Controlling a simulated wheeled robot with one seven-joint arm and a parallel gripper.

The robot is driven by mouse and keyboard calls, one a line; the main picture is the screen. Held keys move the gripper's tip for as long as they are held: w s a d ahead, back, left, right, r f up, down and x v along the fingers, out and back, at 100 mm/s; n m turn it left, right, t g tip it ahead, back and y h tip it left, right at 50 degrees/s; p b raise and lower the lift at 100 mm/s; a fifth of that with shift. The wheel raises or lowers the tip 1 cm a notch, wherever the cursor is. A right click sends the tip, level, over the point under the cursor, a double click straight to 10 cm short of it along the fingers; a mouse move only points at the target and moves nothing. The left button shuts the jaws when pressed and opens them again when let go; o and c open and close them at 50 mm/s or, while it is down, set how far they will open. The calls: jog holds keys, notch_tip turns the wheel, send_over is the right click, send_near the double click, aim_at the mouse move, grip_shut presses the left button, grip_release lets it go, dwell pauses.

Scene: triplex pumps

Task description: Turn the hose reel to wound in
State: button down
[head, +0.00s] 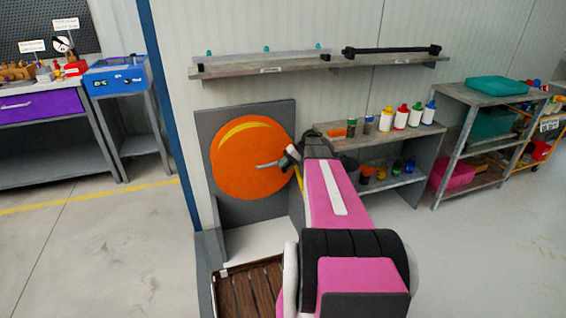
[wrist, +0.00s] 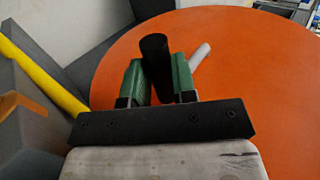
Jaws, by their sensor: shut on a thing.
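The hose reel is a large orange disc (head: 238,170) with a yellow curved mark near its top, mounted upright on a grey panel. It fills much of the wrist view (wrist: 250,100). A pale crank bar (head: 266,166) lies at its right side, and its pale end shows in the wrist view (wrist: 200,53). My gripper (head: 285,160) is at the reel's right edge. In the wrist view, the green pads of my gripper (wrist: 160,82) are shut on the black crank handle (wrist: 155,50). A yellow hose (wrist: 40,75) is at left there.
A slatted wooden crate (head: 236,296) is on the floor below the reel. A low shelf (head: 345,142) with several coloured bottles stands right of the reel. A wall shelf (head: 300,66) hangs above. Open floor lies at left and far right.

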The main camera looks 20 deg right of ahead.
jog(key=shift+d+f, duration=0.15)
jog(key=shift+f, duration=0.9)
jog(key=c, duration=0.9)
grip_release()
jog(key=s+a+r, duration=0.1)
jog(key=a+r, duration=0.2)
jog(key=s+a+r, duration=0.1)
jog(key=a+r, duration=0.3)
jog(key=s+a+r, duration=0.1)
jog(key=a+r, duration=0.3)
jog(key=shift+s, duration=0.3)
